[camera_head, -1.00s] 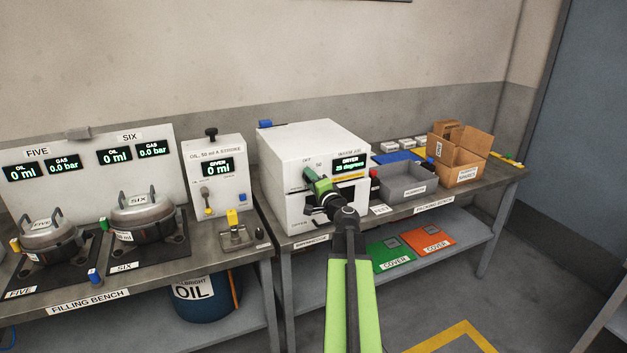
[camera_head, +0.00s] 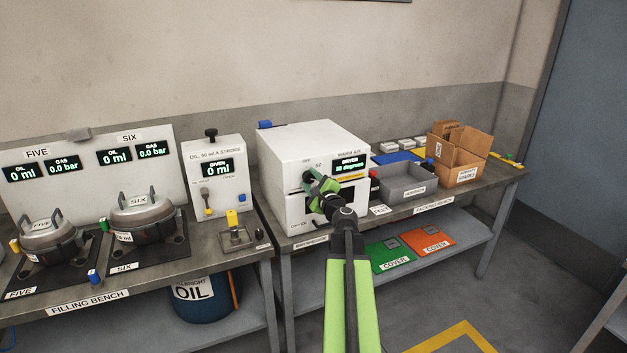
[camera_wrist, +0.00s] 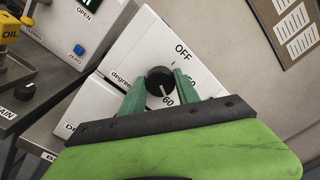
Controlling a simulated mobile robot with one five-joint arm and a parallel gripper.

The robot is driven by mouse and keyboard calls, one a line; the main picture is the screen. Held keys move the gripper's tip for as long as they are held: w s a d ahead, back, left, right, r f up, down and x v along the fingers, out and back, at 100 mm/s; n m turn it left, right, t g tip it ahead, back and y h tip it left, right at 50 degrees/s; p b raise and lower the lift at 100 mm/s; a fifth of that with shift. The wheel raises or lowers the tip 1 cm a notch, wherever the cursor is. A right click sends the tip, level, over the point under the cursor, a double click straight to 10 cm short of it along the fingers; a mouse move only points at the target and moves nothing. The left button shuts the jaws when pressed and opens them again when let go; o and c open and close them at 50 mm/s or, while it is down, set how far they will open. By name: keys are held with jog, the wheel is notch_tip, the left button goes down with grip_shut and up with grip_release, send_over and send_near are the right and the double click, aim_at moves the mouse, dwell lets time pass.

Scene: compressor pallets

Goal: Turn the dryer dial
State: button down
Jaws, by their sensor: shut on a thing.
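The dryer (camera_head: 300,150) is a white box on the bench, with a lit screen (camera_head: 351,165) on its front that seems to read 50 degrees. In the wrist view the black dial (camera_wrist: 159,82) sits on the white face, with OFF and number marks around it and a pale pointer line toward the mark 60. My gripper (camera_wrist: 160,88) has its two green fingers on either side of the dial, shut on it. In the head view my gripper (camera_head: 310,181) covers the dial at the dryer's front.
A grey bin (camera_head: 407,183) and a cardboard box (camera_head: 457,152) stand to the right of the dryer. The oil unit (camera_head: 217,178) stands to the left, by two round pots. Green (camera_head: 390,254) and orange covers lie on the shelf below.

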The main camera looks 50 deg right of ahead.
jog(key=shift+s+d+m, duration=0.1)
jog(key=shift+m, duration=0.4)
jog(key=c, duration=0.9)
grip_release()
